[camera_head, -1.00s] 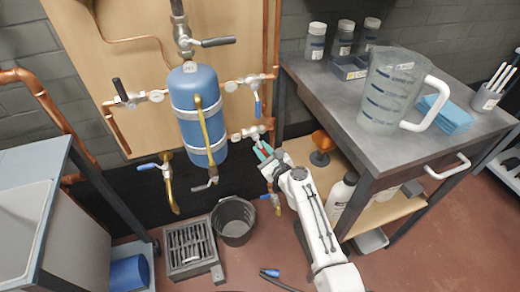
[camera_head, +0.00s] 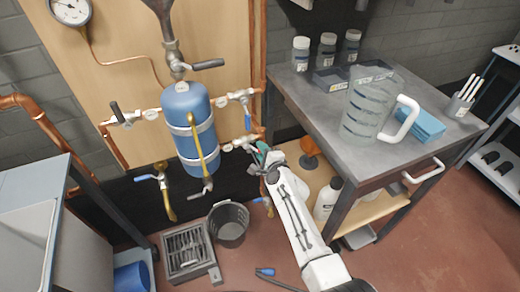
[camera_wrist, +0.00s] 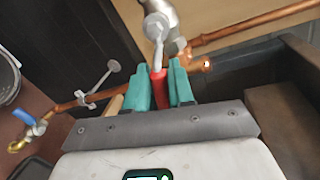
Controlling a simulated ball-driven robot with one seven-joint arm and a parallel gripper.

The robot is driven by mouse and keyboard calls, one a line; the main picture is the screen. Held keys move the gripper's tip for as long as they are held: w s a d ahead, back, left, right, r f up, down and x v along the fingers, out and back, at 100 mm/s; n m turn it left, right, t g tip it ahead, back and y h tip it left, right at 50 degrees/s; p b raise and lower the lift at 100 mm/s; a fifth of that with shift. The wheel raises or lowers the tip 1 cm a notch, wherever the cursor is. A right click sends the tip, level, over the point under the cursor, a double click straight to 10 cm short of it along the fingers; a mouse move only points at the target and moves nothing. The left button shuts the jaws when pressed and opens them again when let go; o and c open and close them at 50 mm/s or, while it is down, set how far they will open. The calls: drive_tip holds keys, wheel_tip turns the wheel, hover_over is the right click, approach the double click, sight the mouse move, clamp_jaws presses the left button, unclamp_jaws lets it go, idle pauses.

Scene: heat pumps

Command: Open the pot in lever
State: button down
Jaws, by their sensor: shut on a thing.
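A red valve lever (camera_wrist: 159,88) stands between my green fingertips in the wrist view. My gripper (camera_wrist: 160,76) is shut on it. The grey valve body (camera_wrist: 160,20) that carries the lever lies just beyond the fingertips. In the head view my gripper (camera_head: 262,158) is at the valve on the pipe to the lower right of the blue tank (camera_head: 190,125). The lever itself is hidden there by my gripper.
Copper pipes (camera_wrist: 255,23) run close around the fingers. A workbench (camera_head: 335,128) with a clear jug (camera_head: 366,108) stands right of my arm. A black bucket (camera_head: 228,224) and a floor grate (camera_head: 188,252) are below the tank.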

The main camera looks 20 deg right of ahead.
drive_tip(key=shift+r+n+h+p, duration=0.4)
drive_tip(key=shift+r+n+p, duration=0.2)
drive_tip(key=shift+n+p, duration=0.5)
drive_tip(key=shift+n, duration=0.3)
drive_tip(key=c, duration=1.1)
unclamp_jaws()
drive_tip(key=shift+r, duration=0.1)
drive_tip(key=s+p, duration=0.2)
drive_tip(key=s, duration=0.1)
drive_tip(key=s+r+p, duration=0.1)
drive_tip(key=s+p, duration=0.1)
drive_tip(key=s, duration=0.2)
drive_tip(key=s+r+p, duration=0.1)
drive_tip(key=s+p, duration=0.1)
drive_tip(key=s, duration=0.1)
drive_tip(key=shift+s, duration=0.3)
